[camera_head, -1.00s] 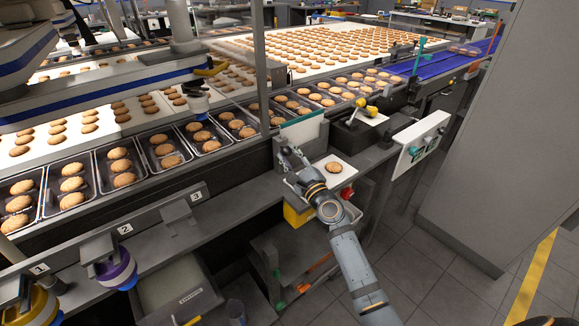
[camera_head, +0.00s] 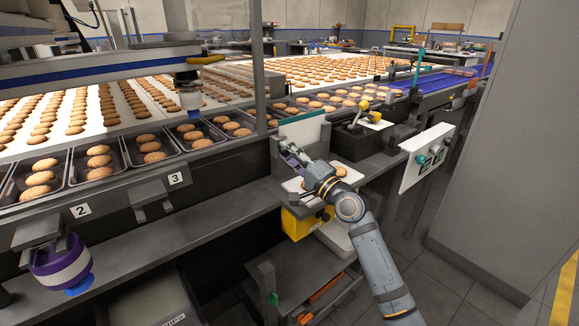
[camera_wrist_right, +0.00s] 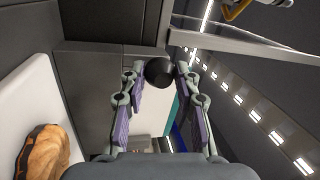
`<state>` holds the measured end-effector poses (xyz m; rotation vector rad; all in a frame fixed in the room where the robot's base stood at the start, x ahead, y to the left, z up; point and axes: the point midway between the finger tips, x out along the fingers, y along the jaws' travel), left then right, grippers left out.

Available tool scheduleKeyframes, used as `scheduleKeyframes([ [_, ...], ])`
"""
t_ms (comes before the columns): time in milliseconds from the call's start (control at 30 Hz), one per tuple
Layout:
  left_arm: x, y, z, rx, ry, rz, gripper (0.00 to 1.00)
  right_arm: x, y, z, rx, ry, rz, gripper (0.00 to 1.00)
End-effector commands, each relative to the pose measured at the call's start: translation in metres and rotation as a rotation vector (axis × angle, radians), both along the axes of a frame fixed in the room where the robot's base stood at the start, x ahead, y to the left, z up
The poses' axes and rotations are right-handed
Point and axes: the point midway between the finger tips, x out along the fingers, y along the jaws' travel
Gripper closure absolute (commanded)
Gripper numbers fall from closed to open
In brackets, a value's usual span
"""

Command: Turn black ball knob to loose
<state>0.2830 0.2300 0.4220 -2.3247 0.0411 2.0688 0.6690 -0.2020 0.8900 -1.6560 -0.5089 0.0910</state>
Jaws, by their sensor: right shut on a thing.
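The black ball knob (camera_wrist_right: 160,71) sits between the fingertips of my right gripper (camera_wrist_right: 158,80) in the right wrist view. The gripper is shut on it, one purple-padded finger on each side. In the head view my right gripper (camera_head: 296,157) reaches in front of an upright pale panel with a teal edge (camera_head: 303,130). The knob cannot be made out there, hidden by the fingers. My left gripper is not in view.
A biscuit (camera_wrist_right: 42,155) lies on a white plate (camera_wrist_right: 28,88) close beside my right gripper. Black trays of biscuits (camera_head: 108,176) line the conveyor at left. A white control panel (camera_head: 428,152) stands to the right, and a yellow box (camera_head: 299,226) hangs below.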

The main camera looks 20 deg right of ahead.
Motion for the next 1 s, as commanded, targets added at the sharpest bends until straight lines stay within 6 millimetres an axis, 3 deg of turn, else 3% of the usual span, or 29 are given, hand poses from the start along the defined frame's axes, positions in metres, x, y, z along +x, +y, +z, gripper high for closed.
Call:
scheduleKeyframes([
  [100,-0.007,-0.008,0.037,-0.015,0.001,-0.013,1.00,0.000,-0.001,-0.007,-0.086,-0.027,0.001,1.00],
  [200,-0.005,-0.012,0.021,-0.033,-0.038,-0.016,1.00,0.000,-0.001,-0.006,-0.150,-0.050,0.000,1.00],
  [400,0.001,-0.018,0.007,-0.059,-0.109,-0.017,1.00,0.001,-0.001,-0.005,-0.243,-0.083,0.002,1.00],
  [1000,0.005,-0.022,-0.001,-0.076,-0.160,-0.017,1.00,0.001,-0.001,-0.002,-0.310,-0.107,0.003,1.00],
])
